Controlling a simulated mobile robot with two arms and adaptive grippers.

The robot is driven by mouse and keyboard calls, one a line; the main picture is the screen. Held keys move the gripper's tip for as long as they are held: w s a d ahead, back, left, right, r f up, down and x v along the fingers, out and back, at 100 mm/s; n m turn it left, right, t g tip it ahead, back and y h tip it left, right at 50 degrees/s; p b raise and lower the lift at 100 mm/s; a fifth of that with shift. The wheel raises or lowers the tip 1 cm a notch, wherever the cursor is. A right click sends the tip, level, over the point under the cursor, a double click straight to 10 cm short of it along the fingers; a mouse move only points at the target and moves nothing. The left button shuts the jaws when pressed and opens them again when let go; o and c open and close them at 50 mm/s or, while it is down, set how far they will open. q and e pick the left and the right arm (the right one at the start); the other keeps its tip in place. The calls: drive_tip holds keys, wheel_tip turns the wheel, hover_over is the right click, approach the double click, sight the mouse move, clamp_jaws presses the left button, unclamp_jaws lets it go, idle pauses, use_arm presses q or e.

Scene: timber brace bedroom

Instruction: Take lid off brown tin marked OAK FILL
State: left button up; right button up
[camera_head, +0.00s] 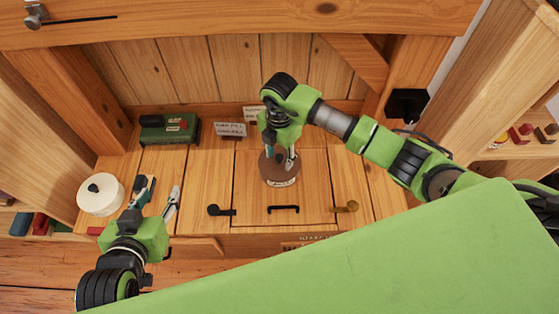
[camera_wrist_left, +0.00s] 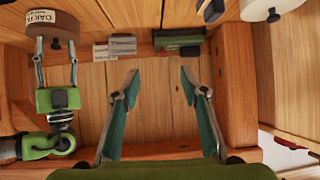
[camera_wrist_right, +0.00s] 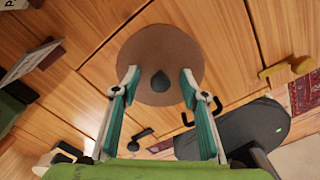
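The brown round tin (camera_head: 280,180) stands on the wooden worktop, with a pale label on its front. In the left wrist view the tin (camera_wrist_left: 52,27) shows a label partly reading OAK. In the right wrist view its round brown top (camera_wrist_right: 160,50) has a dark knob (camera_wrist_right: 160,82) in the middle. My right gripper (camera_head: 280,158) is over the tin. Its open fingers stand either side of the knob, apart from it; whether the tips touch the lid is unclear. My left gripper (camera_head: 158,187) is open and empty above the worktop, left of the tin.
A white tin (camera_head: 100,196) with a black knob stands at the left, close to my left gripper. A green box (camera_head: 168,130) and small written cards (camera_head: 230,129) are at the back. Dark handles (camera_head: 283,209) and a brass one (camera_head: 345,207) lie along the front. Timber posts flank the worktop.

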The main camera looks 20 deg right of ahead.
drive_tip(key=shift+s+f, duration=0.1)
drive_tip(key=shift+f, duration=0.05)
clamp_jaws()
